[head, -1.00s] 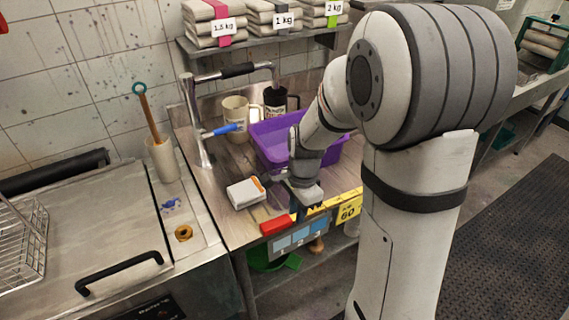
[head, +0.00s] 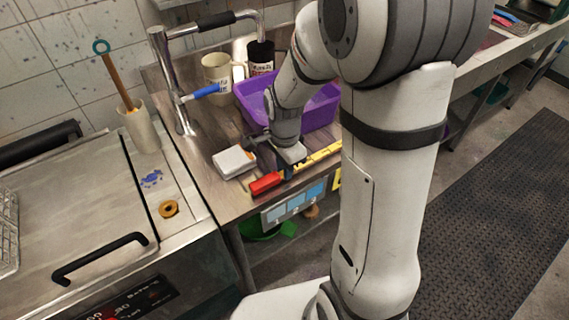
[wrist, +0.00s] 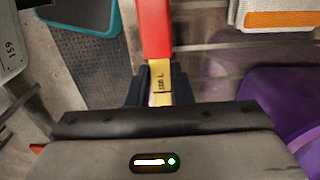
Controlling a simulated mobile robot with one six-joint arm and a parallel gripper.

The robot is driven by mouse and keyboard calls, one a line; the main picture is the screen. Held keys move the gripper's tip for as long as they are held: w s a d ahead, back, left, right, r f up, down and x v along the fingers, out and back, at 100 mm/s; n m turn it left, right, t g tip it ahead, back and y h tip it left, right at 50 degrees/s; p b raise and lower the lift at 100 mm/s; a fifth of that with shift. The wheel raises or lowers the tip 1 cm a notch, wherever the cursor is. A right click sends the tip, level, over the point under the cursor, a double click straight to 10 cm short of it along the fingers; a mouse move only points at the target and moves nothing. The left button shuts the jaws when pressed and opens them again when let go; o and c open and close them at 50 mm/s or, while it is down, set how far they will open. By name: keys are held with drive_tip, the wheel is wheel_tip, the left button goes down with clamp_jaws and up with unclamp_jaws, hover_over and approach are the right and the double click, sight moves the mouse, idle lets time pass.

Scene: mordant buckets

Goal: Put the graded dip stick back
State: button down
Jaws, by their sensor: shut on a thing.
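The graded dip stick is a yellow bar with a red handle. In the head view its red handle (head: 265,183) points left and its yellow part (head: 322,156) runs right along the counter's front edge. In the wrist view the red handle (wrist: 155,28) extends away from my jaws, and a marked yellow part (wrist: 159,82) sits between the fingers. My gripper (head: 287,171) is shut on the stick just beside the handle; its fingertips also show in the wrist view (wrist: 158,92). I cannot tell whether the stick touches the counter. My arm hides part of it.
A purple tub (head: 320,108) stands behind my gripper, with a cream mug (head: 217,72) and black mug (head: 261,58) beyond. A white-and-orange block (head: 234,162) lies close left. A tap (head: 165,75) rises at the back. A beaker (head: 142,130) holds a wooden stirrer.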

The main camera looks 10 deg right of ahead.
drive_tip(key=shift+f, duration=0.5)
drive_tip(key=c, duration=1.2)
unclamp_jaws()
drive_tip(key=shift+r, duration=0.1)
wheel_tip(320, 180, up, 7)
drive_tip(key=shift+r, duration=0.35)
